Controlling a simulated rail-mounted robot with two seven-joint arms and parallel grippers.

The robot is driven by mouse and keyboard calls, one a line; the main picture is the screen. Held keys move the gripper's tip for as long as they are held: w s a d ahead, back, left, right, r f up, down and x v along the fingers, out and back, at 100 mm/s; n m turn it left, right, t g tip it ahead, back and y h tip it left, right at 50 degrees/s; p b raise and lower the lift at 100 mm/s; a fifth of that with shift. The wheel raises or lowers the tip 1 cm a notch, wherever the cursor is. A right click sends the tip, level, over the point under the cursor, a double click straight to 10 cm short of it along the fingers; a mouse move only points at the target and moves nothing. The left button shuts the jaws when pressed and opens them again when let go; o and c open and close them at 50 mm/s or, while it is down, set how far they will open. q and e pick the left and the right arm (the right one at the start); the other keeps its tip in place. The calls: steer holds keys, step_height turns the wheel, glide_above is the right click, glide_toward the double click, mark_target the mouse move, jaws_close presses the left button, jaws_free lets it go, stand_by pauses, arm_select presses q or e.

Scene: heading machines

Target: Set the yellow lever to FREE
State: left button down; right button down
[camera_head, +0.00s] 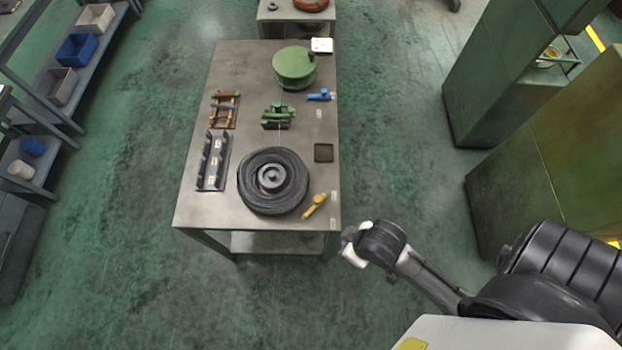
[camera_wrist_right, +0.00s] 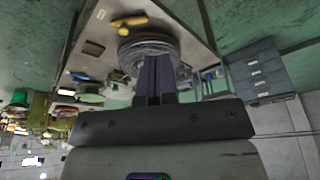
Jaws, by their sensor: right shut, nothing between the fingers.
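The yellow lever (camera_head: 314,206) lies near the front right corner of the grey worktable (camera_head: 212,212), beside the black coiled reel. Its handle slants between the upper right and the lower left. Two small pale labels, one (camera_head: 333,195) and another (camera_head: 333,224), sit right of it; their text is too small to read. The lever also shows at the top of the right wrist view (camera_wrist_right: 130,22). My right gripper (camera_head: 349,246) is off the table's front right corner, apart from the lever. Its fingers (camera_wrist_right: 155,62) are together and empty. My left gripper is out of view.
The black reel (camera_head: 253,199) stands close left of the lever. A blue lever (camera_head: 319,97), green drum (camera_head: 294,69), green fixture (camera_head: 278,116) and black rack (camera_head: 213,161) are farther off. Green cabinets (camera_head: 548,150) stand at right. The floor right of the table is clear.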

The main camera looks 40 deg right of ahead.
steer(key=w+a+f+n+g+y+b, duration=0.1)
steer(key=w+a+f+g+b, duration=0.2)
steer(key=w+f, duration=0.4)
steer(key=w+a+f+n+g+y+b, duration=0.1)
steer(key=w+a+f+b, duration=0.2)
steer(key=w+f+b, duration=0.35)
steer(key=w+d+f+m+g+h+b, duration=0.1)
steer(key=w+d+m+g+h+b, duration=0.1)
steer(key=w+d, duration=1.2)
steer(key=d+m+g+b, duration=0.1)
steer(key=m+b, duration=0.1)
steer(key=shift+d+m+h, duration=0.3)
steer(key=shift+w+f, duration=0.1)
